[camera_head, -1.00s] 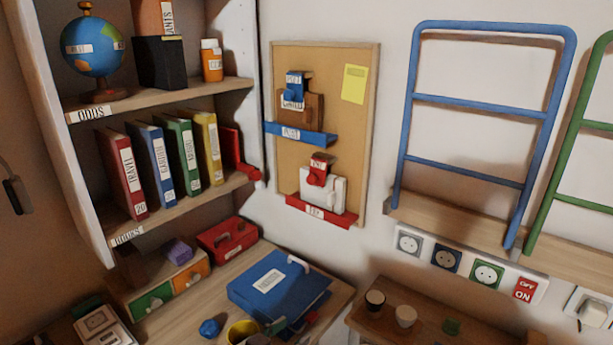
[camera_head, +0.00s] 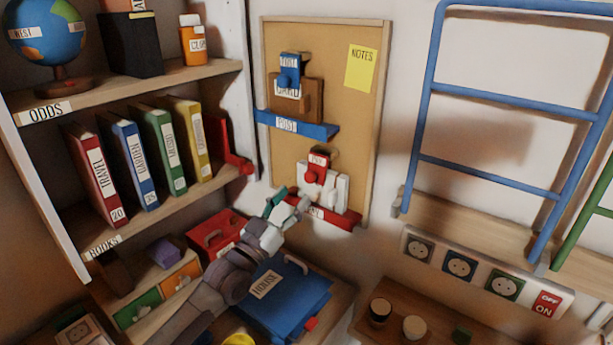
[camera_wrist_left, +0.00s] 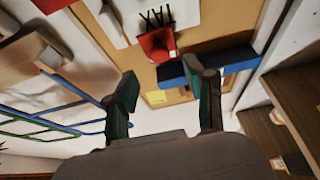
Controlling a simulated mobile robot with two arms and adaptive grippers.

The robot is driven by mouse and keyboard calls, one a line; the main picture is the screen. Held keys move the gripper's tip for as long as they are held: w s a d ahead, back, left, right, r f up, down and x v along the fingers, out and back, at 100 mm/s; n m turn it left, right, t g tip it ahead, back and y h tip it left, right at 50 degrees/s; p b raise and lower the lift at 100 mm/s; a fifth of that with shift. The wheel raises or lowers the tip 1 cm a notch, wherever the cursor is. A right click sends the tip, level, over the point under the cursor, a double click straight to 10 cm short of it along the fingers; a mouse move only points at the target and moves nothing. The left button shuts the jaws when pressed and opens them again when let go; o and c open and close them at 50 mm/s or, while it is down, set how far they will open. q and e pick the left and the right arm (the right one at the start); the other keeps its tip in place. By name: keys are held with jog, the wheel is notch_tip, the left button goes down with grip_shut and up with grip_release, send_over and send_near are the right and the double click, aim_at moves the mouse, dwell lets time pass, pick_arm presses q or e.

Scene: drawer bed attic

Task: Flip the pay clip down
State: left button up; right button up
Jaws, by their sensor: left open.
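The red pay clip (camera_head: 317,165) is on the lower part of the cork board (camera_head: 354,140), with white paper (camera_head: 342,188) behind and below it. A red ledge (camera_head: 340,217) runs beneath. The red clip also shows in the left wrist view (camera_wrist_left: 158,44), above the fingers. My left gripper (camera_head: 286,203) is open and empty, just left of and below the clip. It overlaps the left end of the red ledge in the head view; contact cannot be told. Its two fingers (camera_wrist_left: 166,92) stand apart in the wrist view. My right gripper is not in view.
A blue clip (camera_head: 289,72) with brown card sits above the blue ledge (camera_head: 300,126). Shelves with several books (camera_head: 160,150) stand on the left. A blue ladder-like rail (camera_head: 490,93) stands on the right.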

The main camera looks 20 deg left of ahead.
aim_at(309, 181)
pick_arm(q)
jog(key=p+x, duration=0.1)
jog(key=x, duration=0.4)
jog(key=shift+w+d+r, duration=0.1)
jog(key=shift+w+r, duration=0.05)
jog(key=shift+w, duration=0.1)
jog(key=shift+w+d, duration=0.1)
jog(key=shift+w, duration=0.25)
jog(key=shift+r, duration=0.1)
jog(key=shift+c, duration=0.2)
grip_shut()
jog(key=t+b, duration=0.1)
jog(key=b, duration=0.3)
jog(key=f+t+b, duration=0.1)
jog(key=b, duration=0.3)
jog(key=shift+w+d+f+h, duration=0.2)
jog(key=shift+w+h, duration=0.1)
jog(key=shift+w, duration=0.1)
jog(key=shift+r+b, duration=0.1)
jog(key=shift+b, duration=0.2)
jog(key=shift+r, duration=0.2)
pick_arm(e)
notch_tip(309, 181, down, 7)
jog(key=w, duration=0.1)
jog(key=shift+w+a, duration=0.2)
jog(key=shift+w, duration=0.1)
